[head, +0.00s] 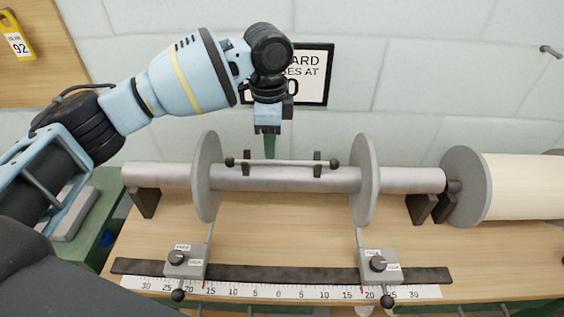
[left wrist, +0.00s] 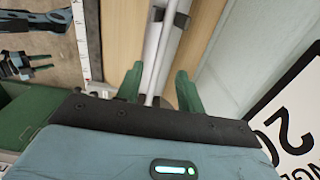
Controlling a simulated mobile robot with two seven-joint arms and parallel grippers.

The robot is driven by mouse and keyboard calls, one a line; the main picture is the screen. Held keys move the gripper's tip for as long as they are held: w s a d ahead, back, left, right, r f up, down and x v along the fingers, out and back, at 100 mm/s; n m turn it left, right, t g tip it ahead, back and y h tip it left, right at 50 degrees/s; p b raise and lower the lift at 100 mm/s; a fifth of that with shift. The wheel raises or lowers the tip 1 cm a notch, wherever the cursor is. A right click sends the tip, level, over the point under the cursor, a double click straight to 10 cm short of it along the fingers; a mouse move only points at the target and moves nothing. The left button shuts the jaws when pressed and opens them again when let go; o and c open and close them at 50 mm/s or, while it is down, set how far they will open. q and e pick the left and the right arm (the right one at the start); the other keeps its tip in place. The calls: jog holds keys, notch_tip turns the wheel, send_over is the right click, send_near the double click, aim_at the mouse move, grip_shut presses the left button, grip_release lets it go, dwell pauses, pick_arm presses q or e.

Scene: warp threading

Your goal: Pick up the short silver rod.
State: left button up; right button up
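The short silver rod (head: 283,163) is thin, with black balls at its ends. It lies level across two dark brackets above the thick grey roller (head: 330,180). My left gripper (head: 269,147) points down from above at the rod, a little left of its middle. In the left wrist view, its two green fingers (left wrist: 158,88) stand apart with the rod (left wrist: 153,60) running between them, with a gap visible. Whether they touch it is hidden.
Two grey discs (head: 207,178) and (head: 364,180) flank the rod on the roller. Clamp blocks (head: 185,263) and (head: 380,266) sit on a dark rail above a ruler (head: 280,291). A cream roll (head: 520,187) stands right. A sign (head: 312,75) hangs behind my left gripper.

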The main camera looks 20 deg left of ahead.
aim_at(282, 163)
pick_arm(q)
jog(key=shift+d+f, duration=0.1)
jog(key=shift+f, duration=2.45)
jog(key=shift+c, duration=0.4)
grip_shut()
